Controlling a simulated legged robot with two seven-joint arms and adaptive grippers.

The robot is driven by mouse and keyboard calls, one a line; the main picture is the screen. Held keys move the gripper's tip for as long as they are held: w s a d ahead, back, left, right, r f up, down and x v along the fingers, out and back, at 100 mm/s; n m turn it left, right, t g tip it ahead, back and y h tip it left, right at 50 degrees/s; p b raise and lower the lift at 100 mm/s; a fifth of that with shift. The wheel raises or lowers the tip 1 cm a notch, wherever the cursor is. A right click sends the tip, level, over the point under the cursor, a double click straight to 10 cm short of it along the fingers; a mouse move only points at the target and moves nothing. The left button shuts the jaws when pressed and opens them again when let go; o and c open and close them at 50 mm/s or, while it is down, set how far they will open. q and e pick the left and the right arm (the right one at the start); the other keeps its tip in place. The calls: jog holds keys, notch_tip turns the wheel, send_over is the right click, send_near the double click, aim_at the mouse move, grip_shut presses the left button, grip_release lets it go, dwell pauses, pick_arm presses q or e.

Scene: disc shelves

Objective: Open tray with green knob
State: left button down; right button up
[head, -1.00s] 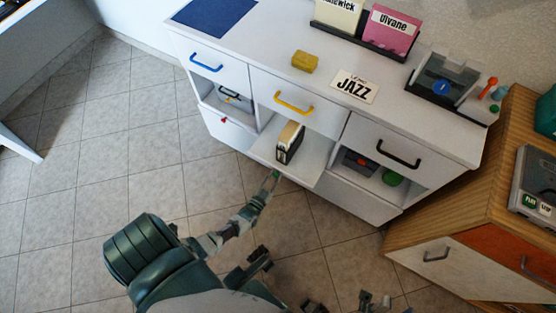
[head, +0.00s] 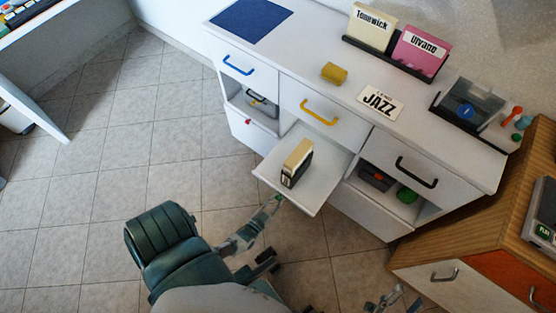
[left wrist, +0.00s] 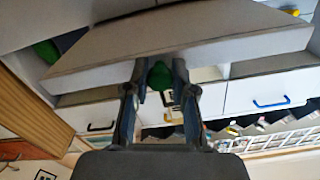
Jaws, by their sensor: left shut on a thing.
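The white tray (head: 322,183) under the yellow-handled drawer sticks well out of the cabinet, with a pale-and-black boxed item (head: 297,163) standing on it. Its green knob (left wrist: 160,76) shows between the fingers in the left wrist view. My left gripper (head: 277,200) is at the tray's front edge in the head view, and its fingers are closed around the knob. The knob is mostly hidden by the gripper in the head view. A part of my right gripper (head: 385,300) shows at the bottom edge, too small to tell its state.
The cabinet has drawers with blue (head: 238,66), yellow (head: 319,112) and black (head: 416,173) handles. A green round object (head: 407,195) lies in the right-hand compartment. A wooden cabinet (head: 480,245) stands at the right. The tiled floor to the left is open.

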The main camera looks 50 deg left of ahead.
pick_arm(q)
jog(key=shift+s+d+f, duration=0.1)
jog(key=shift+s+f, duration=0.15)
jog(key=shift+f, duration=0.15)
jog(key=c, duration=1)
grip_release()
jog(key=shift+o, duration=0.3)
jog(key=shift+w, duration=0.2)
jog(key=shift+r, duration=0.1)
jog(key=v, duration=1.2)
jog(key=shift+a, duration=0.2)
